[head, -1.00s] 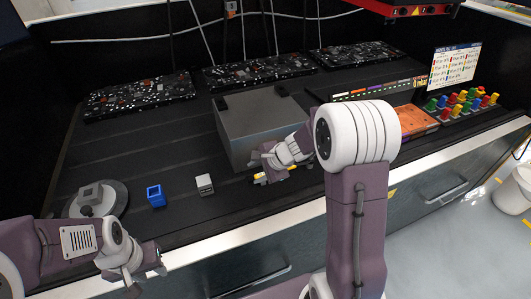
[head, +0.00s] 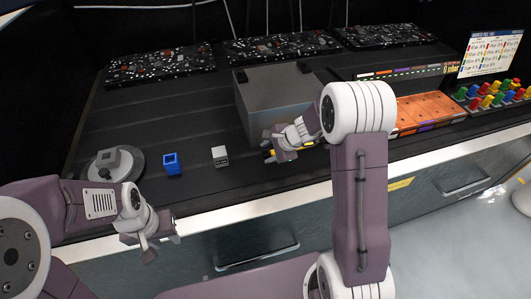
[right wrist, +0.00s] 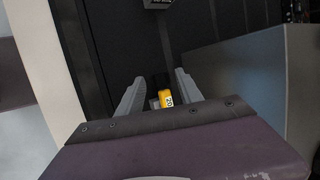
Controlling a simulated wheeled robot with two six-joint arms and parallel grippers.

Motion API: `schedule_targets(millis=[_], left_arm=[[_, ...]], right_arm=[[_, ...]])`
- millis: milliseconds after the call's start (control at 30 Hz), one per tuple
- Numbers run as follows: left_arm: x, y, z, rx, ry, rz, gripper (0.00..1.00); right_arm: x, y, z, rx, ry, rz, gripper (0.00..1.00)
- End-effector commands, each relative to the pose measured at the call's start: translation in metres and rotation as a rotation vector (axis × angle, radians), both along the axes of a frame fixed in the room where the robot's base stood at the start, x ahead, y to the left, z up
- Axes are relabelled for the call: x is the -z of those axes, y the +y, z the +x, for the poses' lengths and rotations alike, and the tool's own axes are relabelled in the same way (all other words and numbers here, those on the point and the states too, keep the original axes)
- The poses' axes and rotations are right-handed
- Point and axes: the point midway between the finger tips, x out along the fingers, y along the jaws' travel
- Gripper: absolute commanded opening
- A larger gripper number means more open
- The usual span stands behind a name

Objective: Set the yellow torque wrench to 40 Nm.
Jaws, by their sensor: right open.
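The yellow torque wrench (head: 306,146) lies low on the dark bench in front of the grey metal box, mostly hidden by my right gripper and arm in the head view. My right gripper (head: 270,151) is open just over it. In the right wrist view, the yellow wrench part (right wrist: 166,98) shows between the two open fingers (right wrist: 160,84). It carries a small white label with dark marks too small to read surely. My left gripper (head: 160,242) hangs in front of the bench edge, away from the wrench. Its finger opening is not clear.
The grey metal box (head: 277,94) stands close behind my right gripper. A white-grey block (head: 220,156), a blue block (head: 172,164) and a round grey device (head: 113,165) stand to the left. An orange panel (head: 418,111) and coloured pegs (head: 492,92) are at right.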

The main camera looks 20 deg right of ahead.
Motion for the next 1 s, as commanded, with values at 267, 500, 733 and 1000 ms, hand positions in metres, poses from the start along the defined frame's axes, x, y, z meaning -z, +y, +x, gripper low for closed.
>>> schedule_targets(millis=[267,500,733,1000], left_arm=[[0.0061,0.0,0.0,0.0,0.0,0.0,0.36],[0.0108,0.0,0.0,0.0,0.0,0.0,0.36],[0.0101,0.0,0.0,0.0,0.0,0.0,0.36],[0.0101,0.0,0.0,0.0,0.0,0.0,0.36]], right_arm=[[0.0121,0.0041,0.0068,0.001,0.0,0.0,0.43],[0.0166,0.0057,0.0094,0.0,0.0,0.0,0.43],[0.0158,0.0057,0.0093,0.0,0.0,0.0,0.21],[0.0157,0.0055,0.0094,0.0,0.0,0.0,0.0]])
